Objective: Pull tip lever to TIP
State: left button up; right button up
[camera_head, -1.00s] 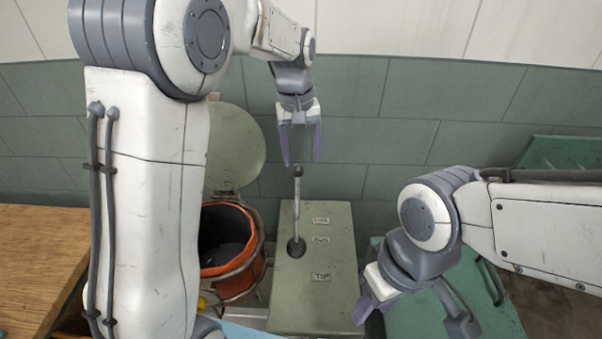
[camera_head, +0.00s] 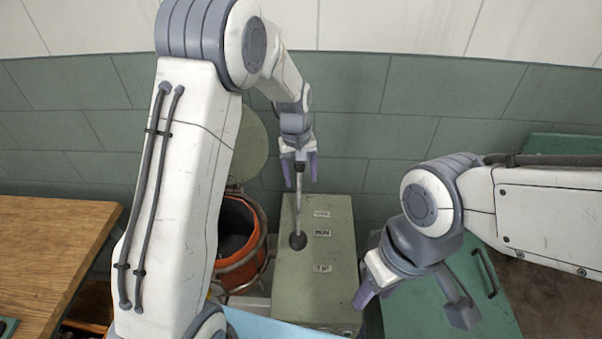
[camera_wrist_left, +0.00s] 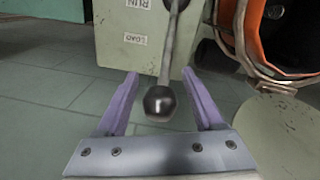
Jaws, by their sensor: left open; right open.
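The tip lever (camera_head: 298,210) is a metal rod with a dark knob, rising from a round dark socket in a grey-green box (camera_head: 315,290). The box top has several labels: the upper one is small in the head view, then RUN (camera_head: 322,233) and TIP (camera_head: 322,268) nearer me. The lever leans away from TIP, toward the upper label, which reads LOAD (camera_wrist_left: 135,39) in the left wrist view. My left gripper (camera_head: 300,171) is open, its fingers around the knob (camera_wrist_left: 160,102) with gaps on both sides. My right gripper (camera_head: 369,290) is open and empty, right of the box.
An orange-rimmed drum (camera_head: 240,240) with a raised round lid stands left of the box. A wooden table (camera_head: 50,250) is at far left. A green surface with a handle (camera_head: 440,300) lies under my right arm. A tiled wall is behind.

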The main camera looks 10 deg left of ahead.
pick_arm(q)
grip_shut()
jog(key=shift+w, duration=0.1)
dwell(1.3)
